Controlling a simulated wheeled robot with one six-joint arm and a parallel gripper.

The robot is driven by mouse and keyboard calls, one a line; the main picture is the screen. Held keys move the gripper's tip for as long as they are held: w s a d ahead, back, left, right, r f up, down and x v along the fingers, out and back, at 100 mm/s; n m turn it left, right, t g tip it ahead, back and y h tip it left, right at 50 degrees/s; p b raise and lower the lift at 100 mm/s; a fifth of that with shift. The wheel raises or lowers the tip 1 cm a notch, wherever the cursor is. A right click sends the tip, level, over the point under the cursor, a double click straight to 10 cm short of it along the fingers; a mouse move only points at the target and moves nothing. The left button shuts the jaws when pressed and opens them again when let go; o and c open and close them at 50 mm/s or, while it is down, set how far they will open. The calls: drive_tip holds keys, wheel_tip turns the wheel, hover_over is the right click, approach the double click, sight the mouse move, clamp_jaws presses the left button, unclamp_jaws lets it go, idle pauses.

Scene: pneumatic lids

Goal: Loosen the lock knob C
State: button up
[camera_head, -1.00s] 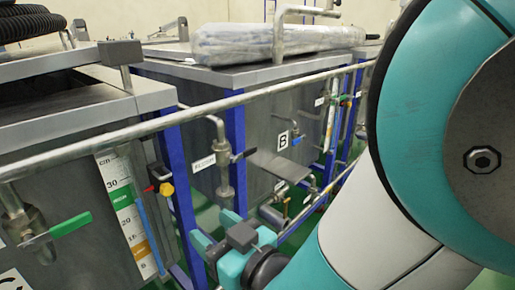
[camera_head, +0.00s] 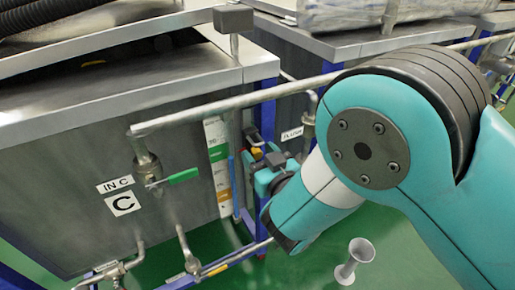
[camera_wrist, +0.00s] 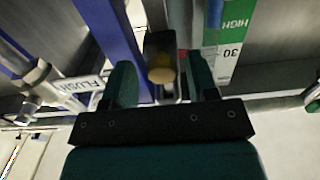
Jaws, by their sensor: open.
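The lock knob (camera_head: 255,138), yellow and black, is mounted by the blue post at the right corner of tank C (camera_head: 70,165).
A level gauge (camera_head: 217,160) with a green HIGH band stands left of the knob. A blue post (camera_wrist: 115,40) and a FLUSH valve (camera_wrist: 40,85) are close to my gripper. A green-handled valve (camera_head: 183,176) and a pipe (camera_head: 215,105) run along the tank front.

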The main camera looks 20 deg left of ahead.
drive_tip(key=shift+s+a, duration=0.1)
drive_tip(key=c, duration=0.9)
drive_tip(key=shift+n+b, duration=0.3)
drive_tip(key=shift+n, duration=2)
drive_tip(key=o, duration=0.9)
drive_tip(key=shift+s, duration=0.1)
